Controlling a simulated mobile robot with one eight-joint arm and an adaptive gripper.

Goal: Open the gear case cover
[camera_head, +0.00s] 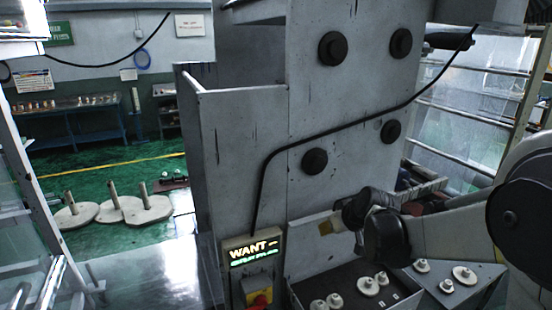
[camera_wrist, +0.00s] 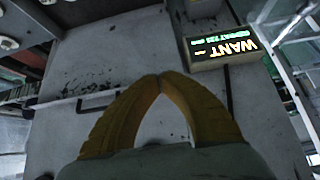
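A tall grey machine (camera_head: 340,110) fills the middle of the head view. Its front has several dark round knobs or rollers. I cannot tell which of its panels is the gear case cover. Contact with the panel is not visible.
A tray (camera_head: 330,278) with several pale spool-like parts lies below my gripper. A black cable (camera_head: 340,133) crosses the machine front. Glass-like framed panels (camera_head: 470,110) stand at the right. Green floor (camera_head: 120,180) with round bases (camera_head: 115,210) is open at the left.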

